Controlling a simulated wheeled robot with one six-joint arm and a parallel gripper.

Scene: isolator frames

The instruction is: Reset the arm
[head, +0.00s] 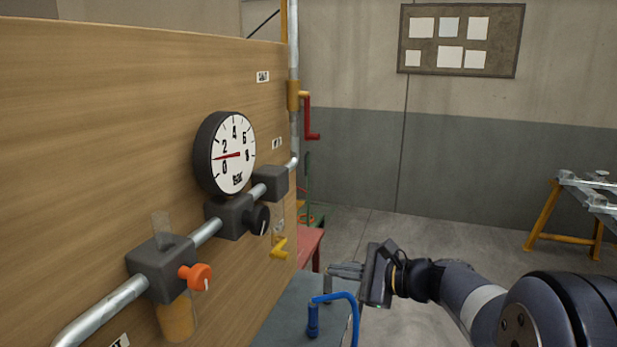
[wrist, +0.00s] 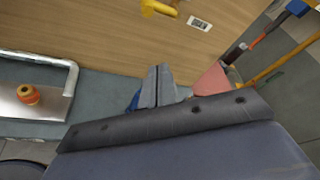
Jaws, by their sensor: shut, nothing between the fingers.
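My gripper (head: 335,271) is in the lower middle of the head view, at the end of my arm, which reaches in from the lower right. Its fingers point left towards the wooden panel (head: 110,130) and are together with nothing between them. The wrist view shows the shut fingers (wrist: 158,86) in front of the panel's lower part (wrist: 100,30). The gripper is apart from the panel and the fittings on it. A blue hose with a blue connector (head: 313,318) is on the grey surface just below the gripper; the wrist view shows only a bit of blue beside the fingers.
The panel carries a pressure gauge (head: 226,153), a pipe with an orange knob (head: 198,276), a black knob (head: 258,220) and a yellow handle (head: 279,249). A red table (head: 311,243) stands beyond. A metal tray (wrist: 25,118) is at the left in the wrist view. Open floor (head: 440,235) lies behind my arm.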

